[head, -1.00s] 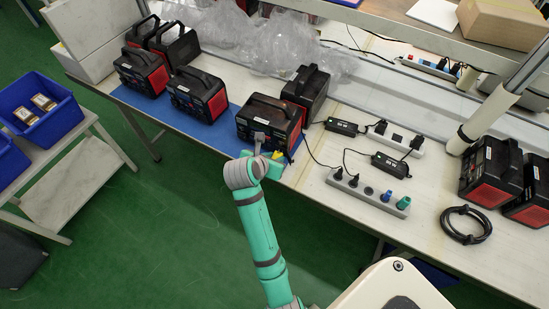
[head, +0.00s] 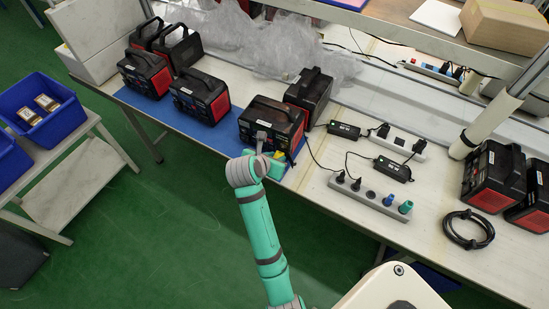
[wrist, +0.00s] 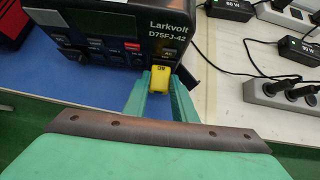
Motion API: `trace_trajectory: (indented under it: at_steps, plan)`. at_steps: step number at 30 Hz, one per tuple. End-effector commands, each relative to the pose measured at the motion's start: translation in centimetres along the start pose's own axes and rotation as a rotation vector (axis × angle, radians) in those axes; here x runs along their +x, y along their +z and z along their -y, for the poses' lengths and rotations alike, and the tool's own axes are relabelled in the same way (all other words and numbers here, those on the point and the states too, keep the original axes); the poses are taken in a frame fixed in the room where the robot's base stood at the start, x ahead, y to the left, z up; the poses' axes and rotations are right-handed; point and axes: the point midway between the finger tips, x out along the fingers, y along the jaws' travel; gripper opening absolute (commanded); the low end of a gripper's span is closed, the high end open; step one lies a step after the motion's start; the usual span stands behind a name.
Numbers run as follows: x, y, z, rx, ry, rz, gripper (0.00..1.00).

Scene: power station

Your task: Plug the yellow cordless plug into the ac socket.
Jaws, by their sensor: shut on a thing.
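The yellow plug (wrist: 164,86) is between the two fingers of my gripper (wrist: 163,88) in the wrist view, with dark lettering on its top. My gripper is shut on it, right at the front of a black and red power station (wrist: 105,45) marked Larkvolt D75FJ-42. The plug's far end meets the lower right of the front panel. The socket face behind it is hidden, so I cannot tell whether the plug is seated. In the head view, a bit of yellow plug (head: 279,154) shows beside my gripper (head: 266,150) at the same power station (head: 270,122).
Another power station (head: 308,90) stands close behind, and several more stand to the left on the blue mat (head: 215,131). Black adapters with cables and a grey power strip (head: 370,194) lie to the right. A coiled black cable (head: 467,229) lies near the right stations.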

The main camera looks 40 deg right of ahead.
Motion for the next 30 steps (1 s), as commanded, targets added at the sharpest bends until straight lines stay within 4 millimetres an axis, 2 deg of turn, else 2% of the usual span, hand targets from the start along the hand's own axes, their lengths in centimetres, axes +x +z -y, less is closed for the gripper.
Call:
trace_trajectory:
  at_steps: [18, 19, 21, 30]
  plan:
    - [0.17, 0.24, -0.26, -0.003, 0.003, 0.001, 0.01]
    - [0.16, 0.22, -0.26, -0.003, 0.003, 0.001, 0.31]
    - [0.16, 0.21, -0.25, -0.003, 0.003, 0.001, 0.46]
    - [0.12, 0.21, -0.2, -0.003, 0.002, 0.0, 0.46]
